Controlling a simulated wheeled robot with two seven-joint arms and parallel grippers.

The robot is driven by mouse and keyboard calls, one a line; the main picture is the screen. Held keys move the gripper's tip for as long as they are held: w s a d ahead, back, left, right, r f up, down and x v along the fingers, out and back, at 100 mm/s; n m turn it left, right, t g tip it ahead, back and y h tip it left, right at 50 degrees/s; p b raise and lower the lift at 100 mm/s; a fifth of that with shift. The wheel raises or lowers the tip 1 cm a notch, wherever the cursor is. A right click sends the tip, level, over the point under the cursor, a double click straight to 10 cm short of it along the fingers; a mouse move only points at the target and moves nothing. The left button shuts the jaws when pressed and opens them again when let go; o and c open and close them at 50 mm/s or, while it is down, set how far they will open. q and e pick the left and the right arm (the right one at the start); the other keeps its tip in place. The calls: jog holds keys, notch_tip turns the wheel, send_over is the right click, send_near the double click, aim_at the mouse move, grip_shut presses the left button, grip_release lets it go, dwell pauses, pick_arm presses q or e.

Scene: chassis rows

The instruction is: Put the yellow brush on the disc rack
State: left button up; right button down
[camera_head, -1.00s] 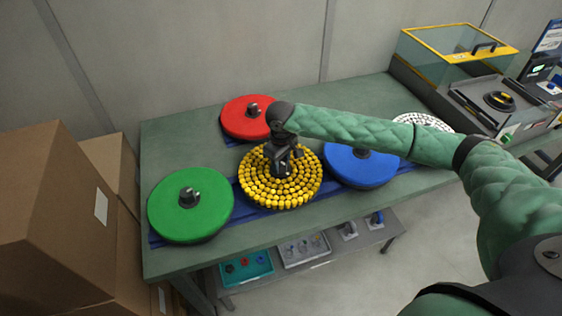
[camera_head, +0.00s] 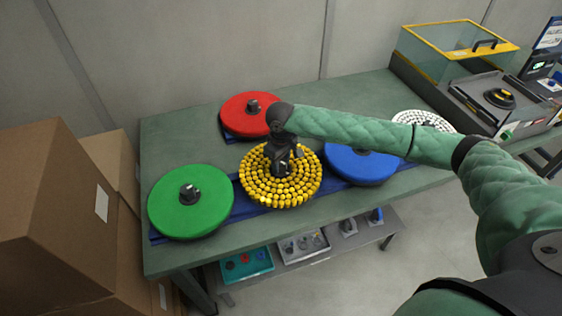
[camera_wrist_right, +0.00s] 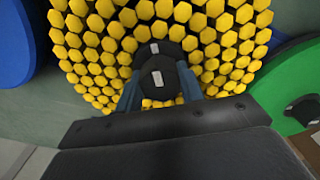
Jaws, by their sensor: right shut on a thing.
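The yellow brush (camera_head: 267,194) is a round disc covered in many yellow knobs with a dark hub. It is level above or on the blue disc rack (camera_head: 239,208), between the green and blue discs. I cannot tell whether it touches the rack. My right gripper (camera_head: 281,170) is shut on the brush's hub from above. In the right wrist view its fingers (camera_wrist_right: 158,96) stand on both sides of the dark hub, with the yellow knobs (camera_wrist_right: 215,38) around it. The brush hides the rack beneath it. My left gripper is not in view.
On the table stand a green disc (camera_head: 215,193) at left, a blue disc (camera_head: 350,168) at right and a red disc (camera_head: 240,122) behind. A white disc (camera_head: 428,116) and a machine (camera_head: 497,100) are farther right. Cardboard boxes (camera_head: 60,230) stand left. The back left tabletop is clear.

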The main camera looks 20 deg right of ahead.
jog(key=shift+f, duration=0.7)
dwell(0.6)
jog(key=c, duration=0.8)
grip_release()
jog(key=shift+f, duration=0.1)
jog(key=shift+r, duration=0.35)
notch_tip(320, 180, up, 6)
jog(key=shift+b, duration=1.2)
jog(key=shift+r, duration=0.6)
